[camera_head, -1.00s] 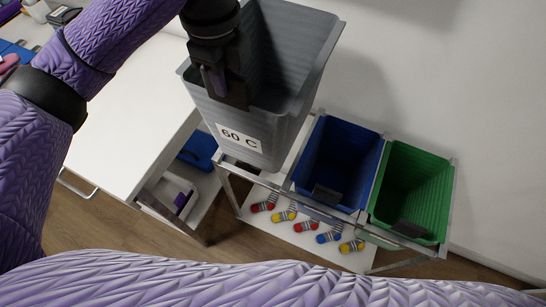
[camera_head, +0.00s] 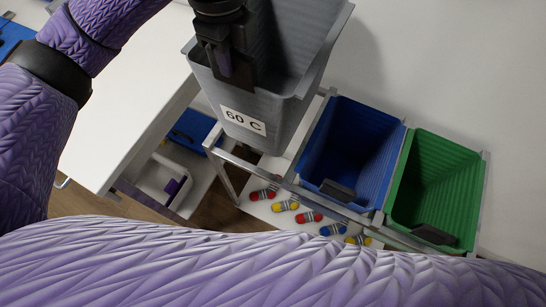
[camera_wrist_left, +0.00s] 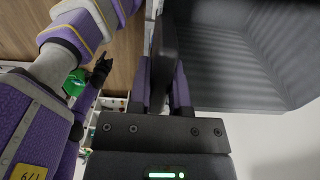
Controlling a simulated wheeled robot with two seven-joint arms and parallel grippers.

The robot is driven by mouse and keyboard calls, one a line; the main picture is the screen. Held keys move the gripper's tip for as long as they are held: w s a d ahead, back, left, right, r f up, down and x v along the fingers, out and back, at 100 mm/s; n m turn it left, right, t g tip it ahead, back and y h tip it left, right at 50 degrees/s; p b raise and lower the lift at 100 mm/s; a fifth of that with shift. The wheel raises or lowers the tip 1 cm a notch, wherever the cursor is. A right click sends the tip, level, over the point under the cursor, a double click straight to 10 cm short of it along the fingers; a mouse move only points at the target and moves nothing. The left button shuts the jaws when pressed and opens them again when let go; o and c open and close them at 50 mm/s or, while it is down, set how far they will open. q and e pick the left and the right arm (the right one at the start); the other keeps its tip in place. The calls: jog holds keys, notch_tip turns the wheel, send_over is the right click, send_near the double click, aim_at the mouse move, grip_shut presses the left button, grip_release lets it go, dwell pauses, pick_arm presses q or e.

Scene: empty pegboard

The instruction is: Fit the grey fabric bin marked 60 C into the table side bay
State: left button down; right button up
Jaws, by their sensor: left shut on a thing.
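The grey bin (camera_head: 262,105) carries a white label reading 60 C. My left gripper (camera_head: 228,70) is shut on its near wall. The bin is held slightly tilted above the left end of the metal frame (camera_head: 235,160), beside the white table (camera_head: 130,100). The empty bay below it is partly hidden by the bin. In the left wrist view the fingers (camera_wrist_left: 165,85) pinch the bin's edge, and the empty ribbed interior (camera_wrist_left: 225,60) shows at right. My right gripper (camera_wrist_left: 101,72) shows small in the left wrist view, too unclear to read; it is not in the head view.
A blue bin (camera_head: 352,150) and a green bin (camera_head: 437,190) sit in the frame right of the empty bay. Several coloured cylinders lie on the shelf (camera_head: 270,210) below. A white wall stands behind. Blue and white items rest under the table.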

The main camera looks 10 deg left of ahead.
aim_at(245, 136)
pick_arm(q)
notch_tip(245, 136, down, 23)
jog(key=b, duration=0.8)
jog(key=shift+f, duration=0.15)
notch_tip(245, 136, down, 5)
jog(key=shift+f+b, duration=0.2)
jog(key=shift+b, duration=0.85)
jog(key=c, duration=0.6)
grip_release()
pick_arm(e)
notch_tip(245, 136, down, 11)
jog(key=s+d, duration=0.1)
jog(key=s, duration=0.1)
jog(key=shift+d+r+g, duration=0.15)
jog(key=shift+r+g, duration=0.05)
jog(key=shift+g, duration=0.1)
